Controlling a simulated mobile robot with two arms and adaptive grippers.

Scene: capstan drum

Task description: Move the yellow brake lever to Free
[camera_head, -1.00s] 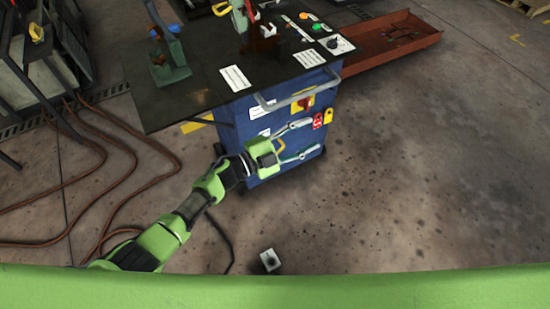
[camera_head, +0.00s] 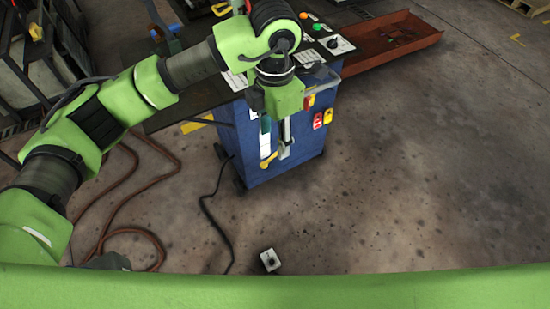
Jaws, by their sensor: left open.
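The yellow brake lever (camera_head: 268,161) shows as a small yellow piece low on the front of the blue cabinet (camera_head: 240,140). Its upper part and any Free marking are hidden or too small to read. My left gripper (camera_head: 277,145) hangs in front of the cabinet, fingers pointing down, just above the visible yellow piece. Its fingers are apart. I cannot tell whether either finger touches the lever. My right gripper is not in view.
A rust-red tray (camera_head: 390,45) extends at the back right. A small grey switch box (camera_head: 270,260) lies on the floor with a black cable. Brown hoses lie at left. The floor at right is clear.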

